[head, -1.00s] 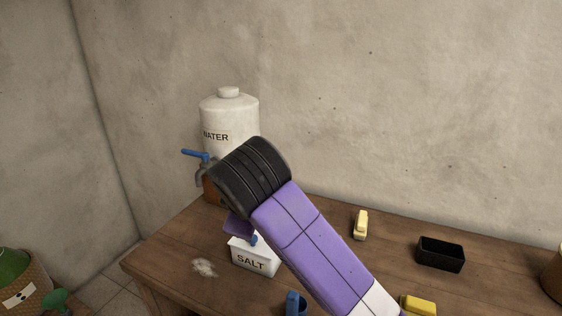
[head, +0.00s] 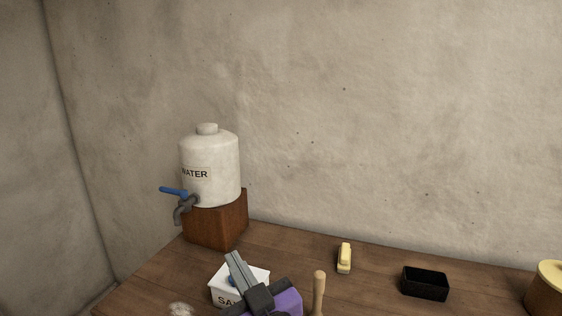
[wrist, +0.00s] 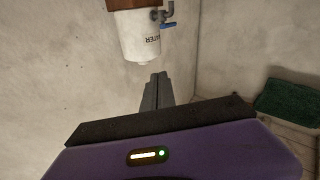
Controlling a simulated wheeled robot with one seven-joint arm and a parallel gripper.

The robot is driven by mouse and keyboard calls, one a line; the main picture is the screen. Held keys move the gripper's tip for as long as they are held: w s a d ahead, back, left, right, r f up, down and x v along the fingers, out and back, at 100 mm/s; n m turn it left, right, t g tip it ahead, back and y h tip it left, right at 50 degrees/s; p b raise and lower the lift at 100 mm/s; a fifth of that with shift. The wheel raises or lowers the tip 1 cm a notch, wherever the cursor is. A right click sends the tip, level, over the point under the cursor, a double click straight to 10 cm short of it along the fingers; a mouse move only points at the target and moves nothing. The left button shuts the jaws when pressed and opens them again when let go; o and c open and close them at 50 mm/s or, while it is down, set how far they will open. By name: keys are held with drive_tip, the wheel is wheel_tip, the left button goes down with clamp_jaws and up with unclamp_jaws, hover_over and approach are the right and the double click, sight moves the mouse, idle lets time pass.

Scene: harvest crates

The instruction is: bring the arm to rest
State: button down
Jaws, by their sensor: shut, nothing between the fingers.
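My gripper (head: 235,262) is low in the head view, in front of the white salt box (head: 222,290), which it partly covers. Its grey fingers point up and are together, with nothing between them. In the wrist view the shut fingers (wrist: 157,88) point up at the plain wall. Part of my purple wrist shows below the fingers in both views.
A white water tank (head: 210,170) with a blue-handled tap stands on a wooden block (head: 222,222) at the table's back left. A yellow object (head: 344,258), a black tray (head: 425,283) and a wooden handle (head: 319,290) are to the right. A dark green object (wrist: 287,103) shows in the wrist view.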

drive_tip(key=s+d+f+m+t+h, duration=0.25)
drive_tip(key=s+d+f+m, duration=0.2)
drive_tip(key=s+d, duration=0.45)
drive_tip(key=s+d+f+m+t+h, duration=0.1)
drive_tip(key=s+d+f+m+h, duration=0.25)
drive_tip(key=s+d+f, duration=0.45)
drive_tip(key=s+d+f+g+h, duration=0.1)
drive_tip(key=s+d, duration=0.4)
drive_tip(key=s, duration=0.6)
drive_tip(key=s+d+f+g+h, duration=0.2)
drive_tip(key=s+d+f+g, duration=0.2)
drive_tip(key=s, duration=0.8)
drive_tip(key=shift+d, duration=0.85)
